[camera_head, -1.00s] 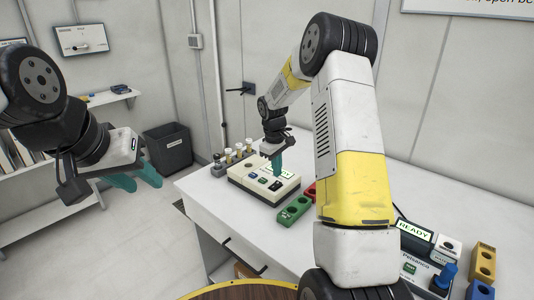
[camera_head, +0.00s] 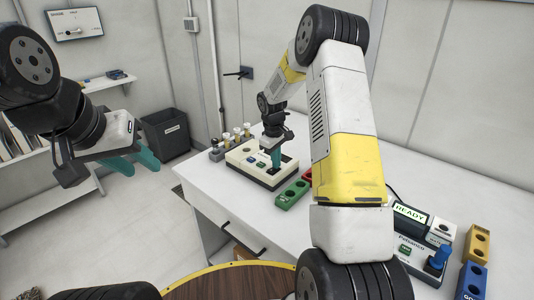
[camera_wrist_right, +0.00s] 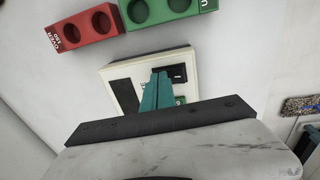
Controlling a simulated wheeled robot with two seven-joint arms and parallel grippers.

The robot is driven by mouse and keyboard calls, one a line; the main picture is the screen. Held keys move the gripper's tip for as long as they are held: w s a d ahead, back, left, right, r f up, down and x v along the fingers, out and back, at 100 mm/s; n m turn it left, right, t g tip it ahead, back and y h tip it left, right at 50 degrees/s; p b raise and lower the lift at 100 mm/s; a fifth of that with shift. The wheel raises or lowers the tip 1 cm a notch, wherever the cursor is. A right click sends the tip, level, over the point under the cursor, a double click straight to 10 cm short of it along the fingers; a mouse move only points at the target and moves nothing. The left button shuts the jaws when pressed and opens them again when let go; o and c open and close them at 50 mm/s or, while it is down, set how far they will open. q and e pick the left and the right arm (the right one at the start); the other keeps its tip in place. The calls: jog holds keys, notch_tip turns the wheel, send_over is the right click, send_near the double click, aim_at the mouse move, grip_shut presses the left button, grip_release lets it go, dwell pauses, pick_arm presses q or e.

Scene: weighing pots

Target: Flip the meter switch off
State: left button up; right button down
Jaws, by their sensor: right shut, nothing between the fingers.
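The meter (camera_head: 234,158) is a cream box with dark controls on its top, standing on the white bench. My right gripper (camera_head: 276,164) points down over its right part, with its teal fingers shut and empty. In the right wrist view, the fingertips (camera_wrist_right: 159,74) are beside a black switch (camera_wrist_right: 179,72) with a white mark; I cannot tell whether they touch it. The fingers hide part of the meter's top, and the switch's position is unclear. My left gripper (camera_head: 135,161) is open and empty, above the floor at the left, away from the bench.
A green block (camera_head: 291,194) with round holes stands close to the meter, with a red block (camera_wrist_right: 86,28) beside it. Several capped vials (camera_head: 238,132) stand behind the meter. At the right are a device reading READY (camera_head: 410,213), a yellow block (camera_head: 477,245) and a blue block (camera_head: 472,281).

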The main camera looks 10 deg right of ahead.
aim_at(270, 171)
jog(key=shift+s+a+f, duration=0.1)
jog(key=shift+s+f, duration=0.05)
jog(key=shift+f, duration=0.05)
jog(key=shift+s+a+r, duration=0.1)
jog(key=shift+s+a, duration=0.35)
jog(key=shift+a, duration=0.15)
jog(key=shift+r, duration=0.15)
notch_tip(270, 171, up, 14)
jog(key=s+a, duration=0.1)
jog(key=shift+a, duration=0.15)
jog(key=shift+w, duration=0.1)
jog(key=shift+w+d, duration=0.45)
jog(key=shift+w, duration=0.1)
